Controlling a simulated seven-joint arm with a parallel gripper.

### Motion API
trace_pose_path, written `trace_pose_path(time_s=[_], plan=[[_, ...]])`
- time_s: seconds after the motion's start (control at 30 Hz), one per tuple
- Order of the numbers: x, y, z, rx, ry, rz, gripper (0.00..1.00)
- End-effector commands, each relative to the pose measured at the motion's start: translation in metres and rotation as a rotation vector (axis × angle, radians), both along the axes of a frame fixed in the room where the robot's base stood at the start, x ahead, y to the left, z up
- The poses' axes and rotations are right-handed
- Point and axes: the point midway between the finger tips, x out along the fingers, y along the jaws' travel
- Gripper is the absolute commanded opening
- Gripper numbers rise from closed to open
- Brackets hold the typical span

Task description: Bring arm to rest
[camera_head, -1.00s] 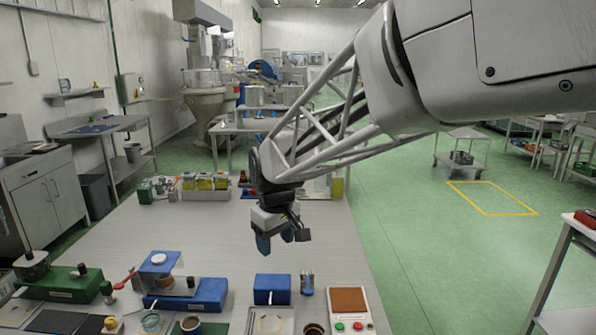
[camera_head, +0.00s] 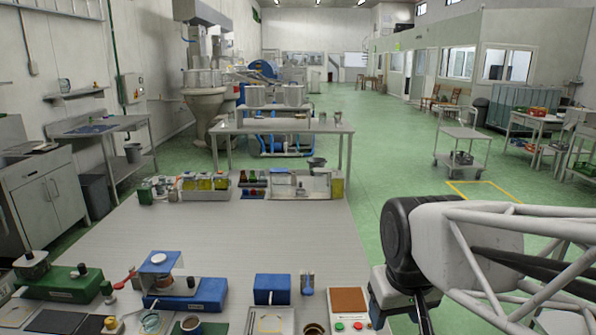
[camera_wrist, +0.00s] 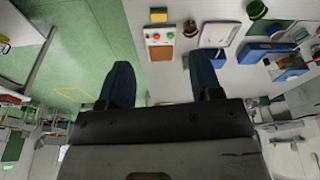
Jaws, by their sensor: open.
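My arm is folded in at the lower right of the head view, its wrist beside the near right corner of the workbench (camera_head: 230,235). My gripper (camera_wrist: 163,78) shows two dark blue fingers, spread apart with nothing between them, in the wrist view. The box with a brown pad and red and green buttons (camera_head: 349,301) stands on the bench just left of my wrist. It also shows beyond the fingers in the wrist view (camera_wrist: 160,39).
A blue block (camera_head: 272,289) and a blue-based device (camera_head: 187,293) stand along the bench's near edge. A green-based device (camera_head: 60,283) is at the left. Jars in a rack (camera_head: 205,186) stand at the bench's far end. The bench's middle is clear.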

Motion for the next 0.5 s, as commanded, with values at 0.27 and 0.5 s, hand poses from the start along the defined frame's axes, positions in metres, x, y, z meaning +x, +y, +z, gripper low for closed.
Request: trace_pose_path(time_s=[0.27,0.5], plan=[[-0.049,-0.024,-0.015,0.013,-0.020,-0.129,0.59],[-0.060,-0.029,-0.020,0.016,-0.022,-0.159,0.59]])
